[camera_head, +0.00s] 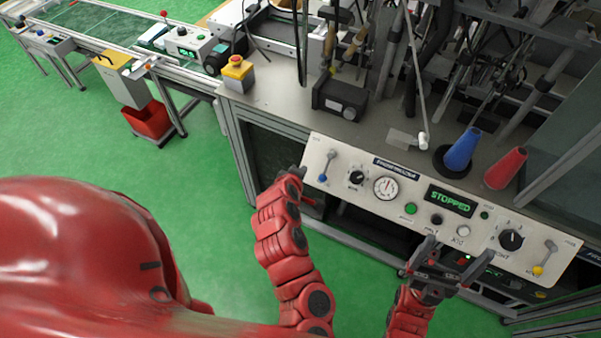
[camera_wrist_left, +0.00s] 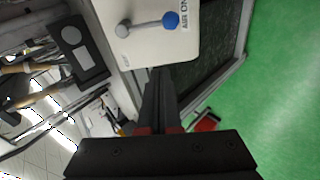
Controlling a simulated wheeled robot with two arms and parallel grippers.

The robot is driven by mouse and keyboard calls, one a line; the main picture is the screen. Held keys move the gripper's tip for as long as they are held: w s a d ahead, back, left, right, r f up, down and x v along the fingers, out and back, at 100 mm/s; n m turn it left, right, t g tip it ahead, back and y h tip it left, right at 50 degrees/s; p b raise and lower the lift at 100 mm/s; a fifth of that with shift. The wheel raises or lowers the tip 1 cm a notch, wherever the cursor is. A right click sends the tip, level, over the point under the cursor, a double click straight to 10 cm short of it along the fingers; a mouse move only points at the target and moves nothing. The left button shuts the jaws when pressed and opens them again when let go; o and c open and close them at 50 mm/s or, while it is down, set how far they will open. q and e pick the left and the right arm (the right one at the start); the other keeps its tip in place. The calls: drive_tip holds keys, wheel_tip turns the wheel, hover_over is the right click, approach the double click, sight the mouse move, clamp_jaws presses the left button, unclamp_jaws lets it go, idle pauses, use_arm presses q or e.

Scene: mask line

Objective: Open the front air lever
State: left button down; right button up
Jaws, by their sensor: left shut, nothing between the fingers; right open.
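The white control panel (camera_head: 400,233) on the machine front carries a lever with a blue knob (camera_head: 322,178) at its left end. It hangs down and slightly left from its pivot. In the left wrist view the blue-knobbed lever (camera_wrist_left: 171,19) lies beside an "AIR ON" label. A second lever with a yellow knob (camera_head: 538,270) is at the panel's right end. My left gripper (camera_head: 293,172) is just left of the panel, near the blue knob but apart; its fingers (camera_wrist_left: 160,92) are shut and empty. My right gripper (camera_head: 460,248) is open before the panel's lower right part.
The panel has a gauge (camera_head: 386,187), several knobs and a green "STOPPED" display (camera_head: 450,201). Blue (camera_head: 462,150) and red (camera_head: 506,168) cones stand on the machine top behind it. A conveyor (camera_head: 110,30) runs to the upper left.

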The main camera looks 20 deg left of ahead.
use_arm(q)
drive_tip(key=shift+v, duration=0.85)
drive_tip(key=shift+w, duration=0.1)
